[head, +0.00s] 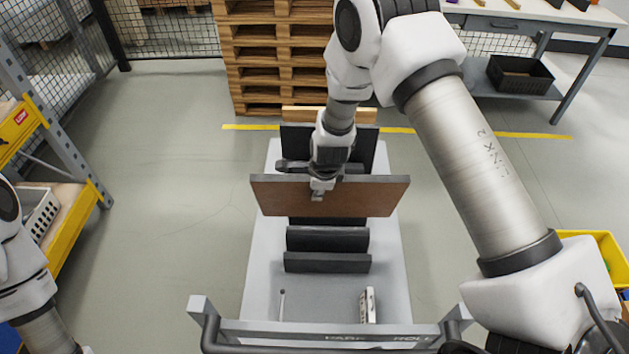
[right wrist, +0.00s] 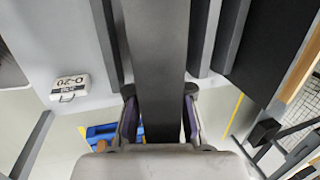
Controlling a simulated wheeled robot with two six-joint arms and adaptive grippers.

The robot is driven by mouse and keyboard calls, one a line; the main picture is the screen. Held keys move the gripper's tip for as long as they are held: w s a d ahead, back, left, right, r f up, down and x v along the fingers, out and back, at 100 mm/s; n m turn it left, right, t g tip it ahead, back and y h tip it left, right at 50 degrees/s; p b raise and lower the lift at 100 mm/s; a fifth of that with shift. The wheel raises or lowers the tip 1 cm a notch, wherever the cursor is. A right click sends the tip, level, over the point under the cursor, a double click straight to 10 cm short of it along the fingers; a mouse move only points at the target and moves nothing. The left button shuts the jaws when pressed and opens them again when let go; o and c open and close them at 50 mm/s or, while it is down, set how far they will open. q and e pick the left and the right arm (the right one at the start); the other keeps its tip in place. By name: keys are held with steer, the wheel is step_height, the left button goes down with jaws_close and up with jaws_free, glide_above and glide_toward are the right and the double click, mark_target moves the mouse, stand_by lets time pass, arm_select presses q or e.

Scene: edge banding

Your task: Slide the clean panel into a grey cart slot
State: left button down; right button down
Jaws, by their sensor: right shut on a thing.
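A panel with a brown face and grey edges (head: 365,197) is held upright, its wide face toward the head camera, above the grey cart (head: 262,290). My right gripper (head: 318,188) is shut on the middle of its top edge. In the right wrist view the panel (right wrist: 158,60) runs edge-on between the two fingers (right wrist: 158,118). Dark slot dividers (head: 328,240) stand on the cart in front of and below the panel. The panel's lower edge hides part of the slots, so I cannot tell whether it is in one. My left gripper is out of view.
A black panel (head: 368,145) and a wood-coloured one (head: 352,115) stand behind. A small white labelled block (head: 368,305) lies at the cart's front, near the handle (head: 325,335). Pallets (head: 270,60) are stacked behind; a shelf (head: 75,205) stands left.

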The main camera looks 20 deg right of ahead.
steer(key=shift+r+g, duration=0.15)
steer(key=shift+g, duration=0.15)
step_height(320, 180, down, 12)
steer(key=s+g+y+b, duration=0.1)
steer(key=s+g+b, duration=0.1)
steer(key=b, duration=1.1)
steer(key=shift+s+a+b, duration=0.2)
steer(key=shift+a+b, duration=0.15)
steer(key=shift+a, duration=0.05)
steer(key=c, duration=1)
jaws_free()
steer(key=shift+o, duration=0.2)
steer(key=shift+s, duration=0.1)
